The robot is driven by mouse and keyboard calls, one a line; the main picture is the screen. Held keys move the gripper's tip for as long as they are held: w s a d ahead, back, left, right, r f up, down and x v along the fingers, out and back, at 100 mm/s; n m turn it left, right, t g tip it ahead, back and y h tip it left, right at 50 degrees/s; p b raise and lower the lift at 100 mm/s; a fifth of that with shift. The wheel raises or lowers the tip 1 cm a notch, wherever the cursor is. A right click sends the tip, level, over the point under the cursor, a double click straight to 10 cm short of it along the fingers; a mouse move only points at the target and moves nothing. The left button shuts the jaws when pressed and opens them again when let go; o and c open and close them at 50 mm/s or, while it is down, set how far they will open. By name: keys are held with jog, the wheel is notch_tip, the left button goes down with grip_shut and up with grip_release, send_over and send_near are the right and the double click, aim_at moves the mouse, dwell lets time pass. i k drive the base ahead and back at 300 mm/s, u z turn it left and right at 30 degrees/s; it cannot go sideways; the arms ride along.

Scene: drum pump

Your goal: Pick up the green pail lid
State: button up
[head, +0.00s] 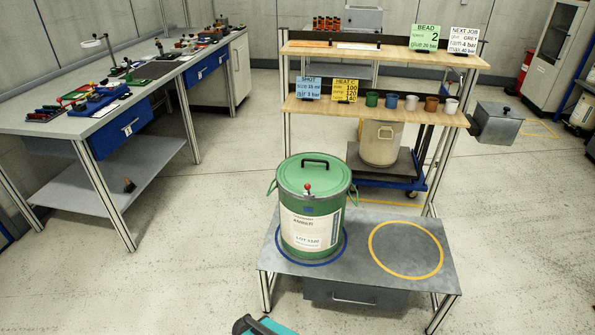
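The green pail lid (328,177) sits on top of the green pail (287,222) in the head view. The lid has a black handle on its far part and a small red-knobbed fitting near its front. The pail stands upright inside a blue ring (343,249) on the left of a low grey table (365,285). It carries a white label reading LOT 1520, with another word too small to read surely. My gripper is not in view; only a teal and dark piece, apparently of my arm, shows at the bottom edge.
An empty yellow ring (441,261) marks the table's right side. Behind the pail rises a two-level wooden rack (400,58) with cups and signs. A cream pail (380,143) stands behind on a cart. A workbench (62,122) stands at left; the floor between is clear.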

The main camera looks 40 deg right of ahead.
aim_at(328, 177)
jog(key=u, duration=0.55)
jog(key=i, duration=1.45)
jog(key=u, duration=0.05)
